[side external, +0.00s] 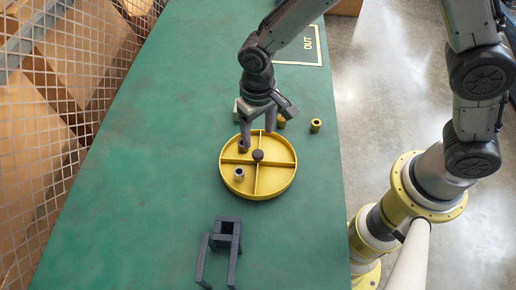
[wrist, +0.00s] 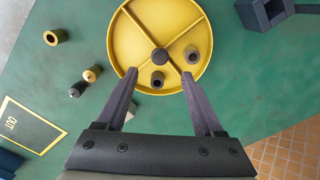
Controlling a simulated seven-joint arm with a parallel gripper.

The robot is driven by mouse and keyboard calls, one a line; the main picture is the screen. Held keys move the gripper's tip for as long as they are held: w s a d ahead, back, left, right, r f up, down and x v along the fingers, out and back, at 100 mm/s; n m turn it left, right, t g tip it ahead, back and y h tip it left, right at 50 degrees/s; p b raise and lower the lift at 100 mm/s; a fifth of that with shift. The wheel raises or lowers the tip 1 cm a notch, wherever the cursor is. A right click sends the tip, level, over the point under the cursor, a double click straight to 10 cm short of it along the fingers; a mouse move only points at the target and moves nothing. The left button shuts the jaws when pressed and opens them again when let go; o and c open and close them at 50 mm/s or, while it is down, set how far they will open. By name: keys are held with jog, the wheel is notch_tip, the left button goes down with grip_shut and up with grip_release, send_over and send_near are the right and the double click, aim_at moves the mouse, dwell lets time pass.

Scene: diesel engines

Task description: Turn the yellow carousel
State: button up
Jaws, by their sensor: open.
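The yellow carousel (side external: 279,152) is a round, rimmed tray split by crossed dividers, with a dark knob (side external: 258,155) at its centre. It also shows in the wrist view (wrist: 182,22). A brownish cylinder (side external: 243,146) and a lighter grey hollow part (side external: 239,174) sit in separate compartments on the left. In the wrist view the cylinder (wrist: 157,80) appears between my fingers, and the grey part (wrist: 191,55) near the right fingertip. My gripper (side external: 257,136) is open, pointing down over the carousel's far part. Whether the fingers touch anything I cannot tell.
Brass hollow parts (side external: 316,125) and a smaller dark-tipped part (wrist: 76,89) lie beyond the carousel. A dark bracket-like fixture (side external: 228,240) stands on the near side. An OUT rectangle (side external: 307,45) marks the far green table (side external: 130,190). The table left of the carousel is clear.

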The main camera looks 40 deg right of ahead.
aim_at(258, 154)
notch_tip(258, 154, down, 8)
jog(key=shift+f, duration=0.1)
dwell(0.4)
grip_shut()
dwell(1.2)
